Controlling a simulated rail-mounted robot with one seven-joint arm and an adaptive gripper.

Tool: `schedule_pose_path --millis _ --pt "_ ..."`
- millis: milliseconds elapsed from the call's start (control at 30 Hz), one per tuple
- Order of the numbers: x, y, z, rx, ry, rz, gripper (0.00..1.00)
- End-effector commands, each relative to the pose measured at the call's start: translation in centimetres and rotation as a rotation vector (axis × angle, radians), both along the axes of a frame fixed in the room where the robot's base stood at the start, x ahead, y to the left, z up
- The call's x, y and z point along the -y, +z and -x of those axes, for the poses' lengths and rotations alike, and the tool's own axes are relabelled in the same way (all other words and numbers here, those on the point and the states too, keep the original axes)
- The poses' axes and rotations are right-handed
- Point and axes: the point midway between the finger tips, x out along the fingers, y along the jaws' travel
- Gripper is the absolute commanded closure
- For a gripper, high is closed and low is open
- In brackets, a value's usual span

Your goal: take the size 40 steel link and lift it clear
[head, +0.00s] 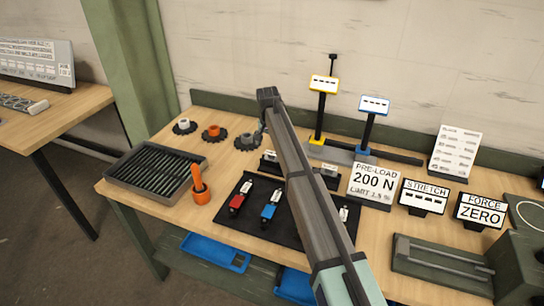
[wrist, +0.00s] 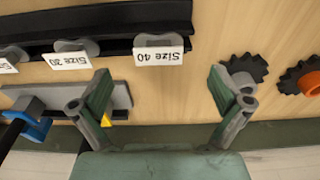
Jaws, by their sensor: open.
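The size 40 steel link (wrist: 152,40) is a small grey piece in the wrist view, just behind the white "Size 40" card (wrist: 160,57), which reads upside down. The card stands by a black rail and partly hides the link. In the head view the leftmost card (head: 270,155) stands beside my arm; the link is too small to make out there. My gripper (wrist: 160,104) is open and empty, its fingers spread left and right of the card's line and apart from the link. In the head view my arm largely hides the gripper.
More size cards with grey links (wrist: 70,47) stand left along the black rail (wrist: 105,20). A grey-hubbed sprocket (wrist: 242,72) lies close to the right finger, with an orange-hubbed one (wrist: 303,80) beyond. A grey base with blue and yellow stands (head: 322,110) is behind.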

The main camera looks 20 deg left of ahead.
Motion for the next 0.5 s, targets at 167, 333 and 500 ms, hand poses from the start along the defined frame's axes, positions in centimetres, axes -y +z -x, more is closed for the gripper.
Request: schedule_pose_path --millis 167,333,500 --pt "0.0 -0.8 -0.1 0.001 0.0 -0.001 0.0" --pt "0.1 -1.7 -0.3 -0.001 0.0 0.001 0.0" --pt "0.3 -3.6 -0.7 -0.002 0.0 0.001 0.0"
